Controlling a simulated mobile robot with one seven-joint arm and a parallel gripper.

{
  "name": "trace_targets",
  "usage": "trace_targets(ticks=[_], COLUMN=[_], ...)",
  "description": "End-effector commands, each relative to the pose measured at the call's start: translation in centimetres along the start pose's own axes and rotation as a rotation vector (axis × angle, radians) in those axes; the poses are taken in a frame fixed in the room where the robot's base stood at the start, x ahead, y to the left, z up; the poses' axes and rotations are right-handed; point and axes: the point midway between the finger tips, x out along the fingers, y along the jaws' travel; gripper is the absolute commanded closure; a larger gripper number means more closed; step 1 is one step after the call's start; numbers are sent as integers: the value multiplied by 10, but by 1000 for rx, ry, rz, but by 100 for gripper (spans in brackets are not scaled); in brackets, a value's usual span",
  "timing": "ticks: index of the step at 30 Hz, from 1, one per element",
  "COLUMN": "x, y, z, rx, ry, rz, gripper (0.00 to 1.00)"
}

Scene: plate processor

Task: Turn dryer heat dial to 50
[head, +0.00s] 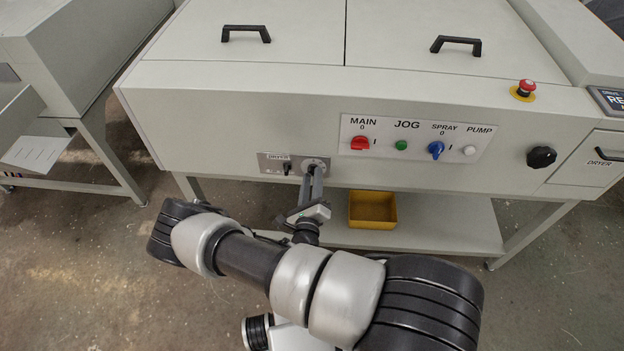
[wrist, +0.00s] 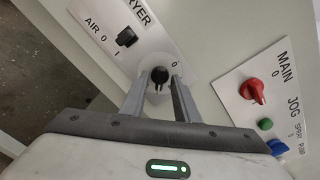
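The dryer panel (head: 272,166) is a metal plate at the lower left of the machine front. In the wrist view it is a white plate (wrist: 108,30) marked DRYER, with a black AIR switch (wrist: 126,37) set between 0 and I. The dryer heat dial (wrist: 159,75) is a small round black knob with a 0 printed near it. My gripper (wrist: 160,88) is at the dial, one finger on each side, with a narrow gap seeming to show beside the knob. In the head view my gripper (head: 315,180) covers most of the dial. The dial's setting cannot be read.
Right of the dial is a control panel (head: 410,124) with a red MAIN switch (head: 360,143), green JOG button (head: 401,145) and blue SPRAY switch (head: 436,149). A yellow bin (head: 372,210) stands on the lower shelf (head: 440,226) below.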

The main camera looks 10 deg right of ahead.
Motion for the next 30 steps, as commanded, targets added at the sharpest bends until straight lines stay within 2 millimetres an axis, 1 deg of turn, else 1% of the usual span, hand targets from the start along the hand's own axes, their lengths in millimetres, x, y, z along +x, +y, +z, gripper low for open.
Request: trace_targets(ticks=[2,5,8,18,21,25,30], x=[-3,-12,-30,-114,-135,-157,-171], y=[0,1,1,2,2,1,0], z=[0,-1,0,0,0,0,0], rx=[-1,0,-2,-1,-1,0,1], ry=[1,1,2,0,-1,-1,0], rz=[1,1,3,4,3,2,0], gripper=[72,72,72,72,72,72,72])
